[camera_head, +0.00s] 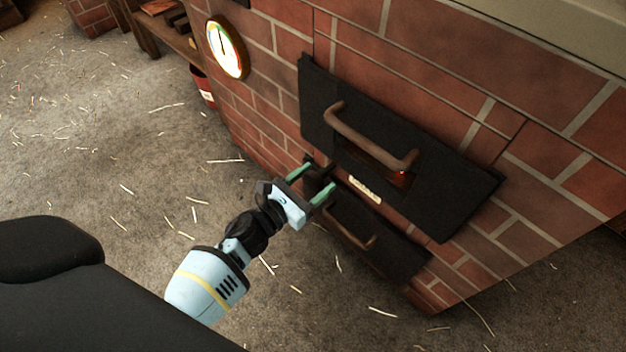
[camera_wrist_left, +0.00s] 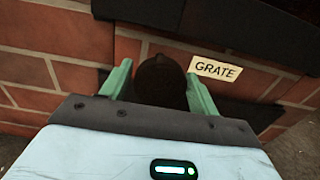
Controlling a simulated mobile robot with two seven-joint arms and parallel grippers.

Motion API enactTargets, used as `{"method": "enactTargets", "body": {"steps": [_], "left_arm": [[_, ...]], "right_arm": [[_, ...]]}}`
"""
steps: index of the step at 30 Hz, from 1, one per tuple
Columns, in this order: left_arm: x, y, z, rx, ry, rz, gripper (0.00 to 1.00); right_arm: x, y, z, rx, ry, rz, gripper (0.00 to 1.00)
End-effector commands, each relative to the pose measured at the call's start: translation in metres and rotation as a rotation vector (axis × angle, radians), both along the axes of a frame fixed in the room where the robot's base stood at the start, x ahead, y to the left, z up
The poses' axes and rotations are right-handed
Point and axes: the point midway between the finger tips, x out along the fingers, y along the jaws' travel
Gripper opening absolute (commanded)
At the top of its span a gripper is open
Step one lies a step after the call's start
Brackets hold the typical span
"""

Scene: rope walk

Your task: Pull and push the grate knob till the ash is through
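The grate knob (camera_wrist_left: 161,82) is a dark, rounded knob on the brick front, beside a cream label reading GRATE (camera_wrist_left: 216,69). My left gripper (camera_head: 312,184) is at the knob, with its green fingers on either side of it. In the left wrist view the fingers (camera_wrist_left: 160,88) sit close against the knob's sides and appear shut on it. The knob's shaft is hidden behind its head. A faint orange glow (camera_head: 402,173) shows beneath the upper door's handle. No ash can be made out. My right gripper is not in view.
A black upper door (camera_head: 455,195) with a copper-brown bar handle (camera_head: 370,138) is just right of the gripper. A lower black door (camera_head: 400,255) has a smaller handle (camera_head: 350,228). A round gauge (camera_head: 226,48) is on the bricks. The straw-strewn floor (camera_head: 110,130) is open at left.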

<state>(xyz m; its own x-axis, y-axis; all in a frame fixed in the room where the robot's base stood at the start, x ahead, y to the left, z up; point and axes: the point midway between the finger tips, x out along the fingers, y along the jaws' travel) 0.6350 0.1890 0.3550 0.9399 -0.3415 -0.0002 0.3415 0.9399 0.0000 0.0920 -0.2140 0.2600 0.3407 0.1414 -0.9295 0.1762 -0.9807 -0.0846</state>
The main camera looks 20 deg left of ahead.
Motion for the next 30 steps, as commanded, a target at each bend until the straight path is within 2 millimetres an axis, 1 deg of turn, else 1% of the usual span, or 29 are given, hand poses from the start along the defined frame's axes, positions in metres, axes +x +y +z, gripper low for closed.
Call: {"method": "enactTargets", "body": {"steps": [1, 11, 14, 16, 24, 27, 30], "left_arm": [[0.0, 0.0, 0.0, 0.0, 0.0, 0.0, 0.54], [0.0, 0.0, 0.0, 0.0, 0.0, 0.0, 0.11], [-0.002, 0.001, 0.0, 0.0, 0.0, 0.0, 0.1], [-0.008, 0.003, -0.001, -0.001, 0.001, 0.001, 0.09], [-0.05, 0.018, -0.001, -0.001, 0.001, 0.001, 0.09], [-0.058, 0.021, -0.001, -0.001, 0.001, 0.001, 0.09], [-0.06, 0.022, 0.0, 0.0, 0.0, 0.0, 0.09]], "right_arm": [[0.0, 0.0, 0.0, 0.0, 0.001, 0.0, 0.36], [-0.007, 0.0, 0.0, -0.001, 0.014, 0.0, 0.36], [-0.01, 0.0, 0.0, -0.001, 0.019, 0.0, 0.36], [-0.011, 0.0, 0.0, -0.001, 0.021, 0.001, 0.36], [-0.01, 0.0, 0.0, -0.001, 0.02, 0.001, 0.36], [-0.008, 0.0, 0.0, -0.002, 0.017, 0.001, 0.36], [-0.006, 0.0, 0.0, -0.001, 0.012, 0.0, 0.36]]}}
